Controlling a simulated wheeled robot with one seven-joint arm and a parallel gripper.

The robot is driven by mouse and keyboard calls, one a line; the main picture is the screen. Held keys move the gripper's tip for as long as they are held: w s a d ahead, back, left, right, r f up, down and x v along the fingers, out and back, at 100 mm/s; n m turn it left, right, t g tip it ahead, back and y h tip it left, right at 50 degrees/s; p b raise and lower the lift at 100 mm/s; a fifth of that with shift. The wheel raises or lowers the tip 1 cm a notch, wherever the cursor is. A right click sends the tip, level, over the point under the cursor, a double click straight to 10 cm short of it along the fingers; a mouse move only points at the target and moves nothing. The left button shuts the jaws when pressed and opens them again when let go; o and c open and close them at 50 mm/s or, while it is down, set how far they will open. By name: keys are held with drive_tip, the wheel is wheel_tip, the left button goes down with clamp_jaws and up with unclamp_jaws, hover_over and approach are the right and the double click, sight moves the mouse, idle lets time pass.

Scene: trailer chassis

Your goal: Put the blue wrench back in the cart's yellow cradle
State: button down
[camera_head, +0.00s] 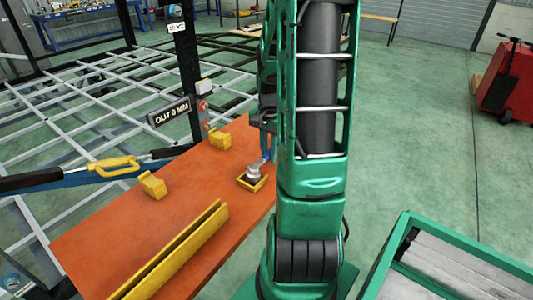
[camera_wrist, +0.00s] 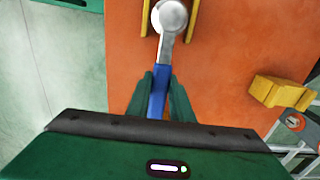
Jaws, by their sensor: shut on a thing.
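The wrench has a round silver head (camera_head: 253,172) and a blue handle (camera_wrist: 158,92). My gripper (camera_wrist: 160,88) is shut on the blue handle, with a green finger on each side; in the head view it is mostly hidden behind my arm. A small yellow square-sided cradle (camera_head: 244,181) sits on the orange cart top (camera_head: 100,240). The silver head is over or inside this cradle; I cannot tell whether it rests on the bottom. In the wrist view the cradle's yellow sides (camera_wrist: 145,20) flank the silver head.
Two yellow blocks (camera_head: 153,185) (camera_head: 219,138) and a long yellow rail (camera_head: 175,255) stand on the cart top. A dark post with a sign (camera_head: 168,111) and a metal chassis frame (camera_head: 80,110) lie beyond. A red cart (camera_head: 508,85) stands far right.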

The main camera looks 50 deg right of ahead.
idle(0.3)
drive_tip(key=c, duration=1)
unclamp_jaws()
drive_tip(key=shift+r, duration=0.15)
drive_tip(key=shift+r, duration=3.9)
drive_tip(key=s+a+r+n, duration=0.2)
drive_tip(key=s+a+n, duration=0.3)
drive_tip(key=a, duration=0.3)
drive_tip(key=s+a+r+n, duration=0.1)
drive_tip(key=s+a+n, duration=0.4)
drive_tip(key=s+a, duration=0.3)
drive_tip(key=shift+s+a+r+n, duration=0.25)
drive_tip(key=shift+s+r+n, duration=0.05)
drive_tip(key=shift+r+n, duration=0.1)
